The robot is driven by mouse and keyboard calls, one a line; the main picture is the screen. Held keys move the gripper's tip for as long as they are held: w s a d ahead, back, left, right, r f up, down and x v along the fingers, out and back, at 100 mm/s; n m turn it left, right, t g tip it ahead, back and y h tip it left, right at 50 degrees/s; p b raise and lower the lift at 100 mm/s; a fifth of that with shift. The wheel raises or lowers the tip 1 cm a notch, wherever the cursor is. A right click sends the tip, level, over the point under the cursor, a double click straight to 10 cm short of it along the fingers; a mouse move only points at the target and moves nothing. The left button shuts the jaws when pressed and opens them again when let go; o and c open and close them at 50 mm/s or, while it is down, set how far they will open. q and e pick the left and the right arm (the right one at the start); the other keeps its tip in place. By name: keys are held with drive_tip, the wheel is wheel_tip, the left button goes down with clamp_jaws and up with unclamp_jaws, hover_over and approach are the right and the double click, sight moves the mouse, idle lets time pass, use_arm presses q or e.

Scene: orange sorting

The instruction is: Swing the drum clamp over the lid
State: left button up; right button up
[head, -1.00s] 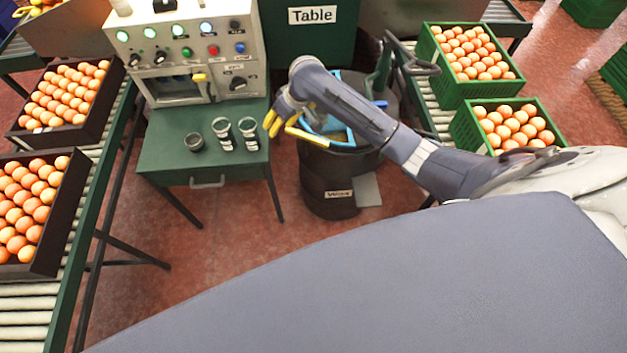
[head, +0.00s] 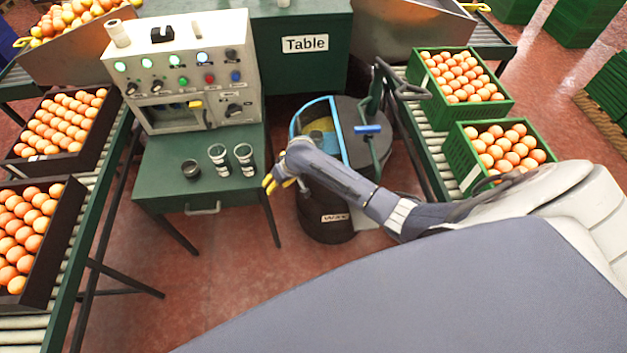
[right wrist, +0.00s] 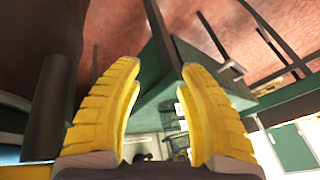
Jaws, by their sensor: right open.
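The dark drum (head: 325,212) with a "WAX" label stands right of the small green table. Its top has a blue-rimmed half (head: 292,125) with yellowish contents showing and a dark lid half (head: 350,112) with a blue handle (head: 367,129). The green clamp (head: 374,92) stands upright at the drum's right side, apart from my gripper. My right gripper (head: 269,184) is at the drum's front left, between it and the small table, and my forearm crosses in front of the drum. In the right wrist view its yellow fingers (right wrist: 158,75) are apart with nothing held. My left gripper is out of view.
The green table (head: 160,160) holds several small cups and a control box (head: 185,60). Red floor is clear in front.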

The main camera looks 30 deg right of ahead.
drive_tip(key=s+d+f+h, duration=0.1)
drive_tip(key=s+d+f, duration=0.1)
drive_tip(key=s+f, duration=0.6)
drive_tip(key=s+d+f+h, duration=0.1)
drive_tip(key=s+d+f, duration=0.2)
drive_tip(key=s+f, duration=0.6)
wheel_tip(320, 180, down, 6)
drive_tip(key=shift+d+f+m+g, duration=0.15)
drive_tip(key=shift+f+m+g, duration=0.1)
drive_tip(key=shift+m+g, duration=0.05)
